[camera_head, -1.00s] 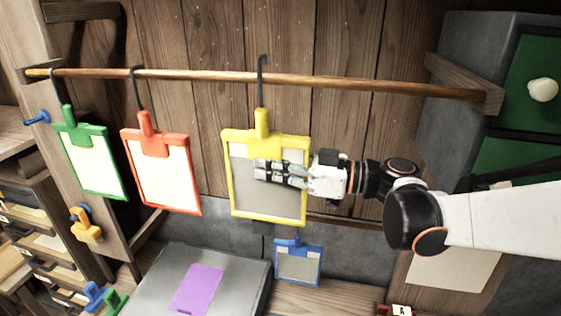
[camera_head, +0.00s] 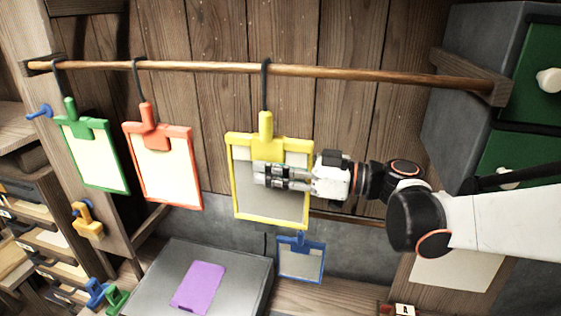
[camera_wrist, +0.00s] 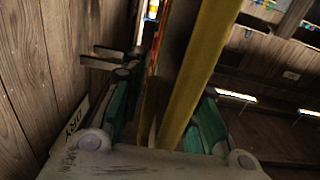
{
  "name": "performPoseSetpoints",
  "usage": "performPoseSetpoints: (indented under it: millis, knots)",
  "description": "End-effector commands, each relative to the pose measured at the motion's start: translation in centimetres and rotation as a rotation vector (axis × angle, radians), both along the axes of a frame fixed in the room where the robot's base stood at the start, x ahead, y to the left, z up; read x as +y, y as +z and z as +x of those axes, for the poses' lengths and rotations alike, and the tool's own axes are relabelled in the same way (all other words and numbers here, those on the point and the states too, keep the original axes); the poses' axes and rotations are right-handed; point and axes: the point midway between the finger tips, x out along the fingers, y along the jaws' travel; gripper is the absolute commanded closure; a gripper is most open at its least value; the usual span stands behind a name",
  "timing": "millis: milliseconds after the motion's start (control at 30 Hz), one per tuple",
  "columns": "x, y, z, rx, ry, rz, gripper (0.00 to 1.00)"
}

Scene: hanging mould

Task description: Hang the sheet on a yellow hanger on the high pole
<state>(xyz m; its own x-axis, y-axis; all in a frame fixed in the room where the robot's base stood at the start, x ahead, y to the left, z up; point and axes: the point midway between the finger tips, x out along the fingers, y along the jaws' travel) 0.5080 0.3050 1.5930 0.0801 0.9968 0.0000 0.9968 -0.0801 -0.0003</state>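The grey sheet in a yellow frame, with its yellow hanger (camera_head: 265,124) clipped to its top edge, hangs below the high pole (camera_head: 352,73). The hanger's dark hook is over the pole. My gripper (camera_head: 262,175) reaches in from the right, with fingers in front of the sheet (camera_head: 254,205) in the head view. In the wrist view, the yellow frame edge (camera_wrist: 200,70) runs between my green-padded fingers (camera_wrist: 160,118). A gap shows on the left side of the edge, so the fingers look open around it. The finger behind the sheet is hidden in the head view.
An orange-red hanger with its sheet (camera_head: 166,178) and a green one (camera_head: 92,152) hang to the left on the same pole. A small blue-framed sheet (camera_head: 300,262) is below. A grey box with a purple sheet (camera_head: 198,287) stands below left. Green-fronted drawers (camera_head: 533,75) are at right.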

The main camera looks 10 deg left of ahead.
Motion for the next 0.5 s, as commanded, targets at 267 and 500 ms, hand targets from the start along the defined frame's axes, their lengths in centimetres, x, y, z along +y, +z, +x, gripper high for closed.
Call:
performPoseSetpoints:
  millis: [267, 500]
  knots:
    - [-1.4, 0.0, 0.0, 0.0, -0.004, 0.0, 0.72]
    - [-5.2, 0.0, -0.4, 0.0, -0.004, 0.0, 0.72]
